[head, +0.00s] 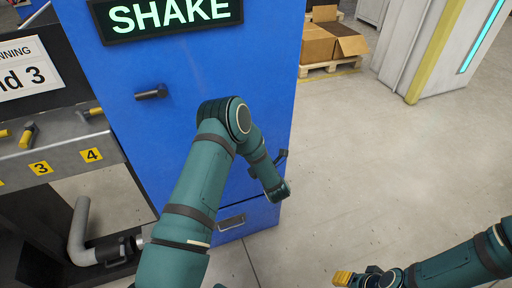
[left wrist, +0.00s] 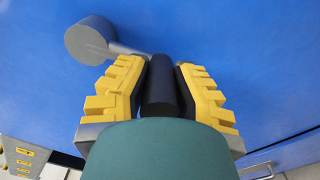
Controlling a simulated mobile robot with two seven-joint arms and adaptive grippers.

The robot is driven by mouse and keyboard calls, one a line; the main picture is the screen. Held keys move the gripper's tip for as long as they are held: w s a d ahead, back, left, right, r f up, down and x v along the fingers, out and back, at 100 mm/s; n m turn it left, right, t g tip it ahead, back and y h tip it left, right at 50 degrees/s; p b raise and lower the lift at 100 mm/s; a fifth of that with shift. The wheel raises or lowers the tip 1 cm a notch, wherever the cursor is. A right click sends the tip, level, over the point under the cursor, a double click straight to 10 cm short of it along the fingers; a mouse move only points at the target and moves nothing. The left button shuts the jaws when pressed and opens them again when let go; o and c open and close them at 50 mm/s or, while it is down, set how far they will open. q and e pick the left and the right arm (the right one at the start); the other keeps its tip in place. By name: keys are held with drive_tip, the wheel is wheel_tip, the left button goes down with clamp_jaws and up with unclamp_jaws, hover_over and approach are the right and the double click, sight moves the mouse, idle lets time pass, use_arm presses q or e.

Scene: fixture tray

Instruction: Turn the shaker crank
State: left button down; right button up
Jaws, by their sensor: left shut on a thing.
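The shaker is a blue cabinet (head: 180,60) with a lit SHAKE sign (head: 165,15). In the left wrist view, the crank has a round grey hub (left wrist: 88,40) at upper left, with a short grey arm leading to a black grip (left wrist: 160,90). My left gripper (left wrist: 161,68) has its yellow fingers on either side of the black grip, shut on it. In the head view my left arm hides most of that gripper and the crank. My right gripper (head: 345,278) is low at the bottom, away from the cabinet; its opening is unclear.
A dark peg (head: 152,92) sticks out of the cabinet front. A rack (head: 55,160) with numbered yellow labels stands at left. A drawer handle (head: 231,222) is low on the cabinet. Cardboard boxes (head: 318,44) sit on a pallet behind. The floor at right is clear.

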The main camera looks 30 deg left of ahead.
use_arm(q)
drive_tip(key=shift+s, duration=0.1)
drive_tip(key=c, duration=0.7)
unclamp_jaws()
drive_tip(key=shift+a+f, duration=0.1)
drive_tip(key=v, duration=1.2)
